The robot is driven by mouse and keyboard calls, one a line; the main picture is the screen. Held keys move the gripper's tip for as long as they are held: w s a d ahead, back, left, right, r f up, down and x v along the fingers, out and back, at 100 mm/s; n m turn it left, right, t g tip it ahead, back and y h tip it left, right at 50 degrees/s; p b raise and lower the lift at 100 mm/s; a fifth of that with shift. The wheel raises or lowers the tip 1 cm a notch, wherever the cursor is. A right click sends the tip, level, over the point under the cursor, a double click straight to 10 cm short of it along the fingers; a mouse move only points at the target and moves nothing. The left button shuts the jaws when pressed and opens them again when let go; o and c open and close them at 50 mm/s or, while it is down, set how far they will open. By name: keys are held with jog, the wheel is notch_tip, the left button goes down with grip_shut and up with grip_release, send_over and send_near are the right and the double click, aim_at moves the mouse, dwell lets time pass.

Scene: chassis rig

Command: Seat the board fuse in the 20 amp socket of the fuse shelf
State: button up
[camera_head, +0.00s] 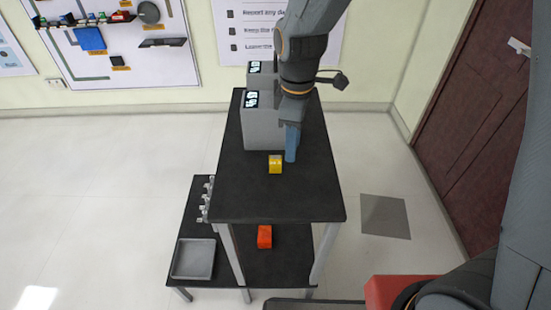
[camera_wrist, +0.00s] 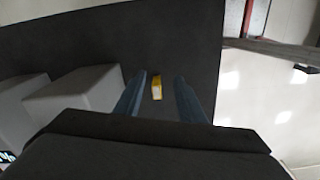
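A small yellow block (camera_head: 275,164), perhaps the board fuse, lies on the black table top. It also shows in the wrist view as a yellow block (camera_wrist: 157,88), between my finger lines and beyond the fingertips. My gripper (camera_head: 291,157) points down with blue fingers just right of the block in the head view. In the wrist view my gripper (camera_wrist: 160,77) has its fingers apart with nothing held. I cannot make out a fuse shelf or a 20 amp socket in either view.
Two grey boxes with small displays, the nearer one (camera_head: 262,125), stand on the table left of my arm. An orange-red block (camera_head: 265,237) lies on the lower black shelf (camera_head: 285,268). A grey tray (camera_head: 193,259) sits at lower left. The table's front (camera_head: 275,200) is clear.

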aim_at(275, 157)
jog(key=a+n, duration=0.2)
jog(key=a, duration=0.1)
jog(key=shift+w+a+n, duration=0.1)
jog(key=shift+a+n, duration=0.2)
jog(key=shift+a+f+p, duration=0.2)
jog(key=shift+p, duration=0.1)
jog(key=shift+w+a+f+p, duration=0.15)
jog(key=shift+f+p, duration=0.5)
jog(key=shift+f, duration=1.2)
jog(key=shift+w+a+f+p, duration=0.15)
jog(key=shift+f+p, duration=0.5)
jog(key=shift+f, duration=1.15)
jog(key=shift+d, duration=0.1)
jog(key=shift+c, duration=0.2)
grip_shut()
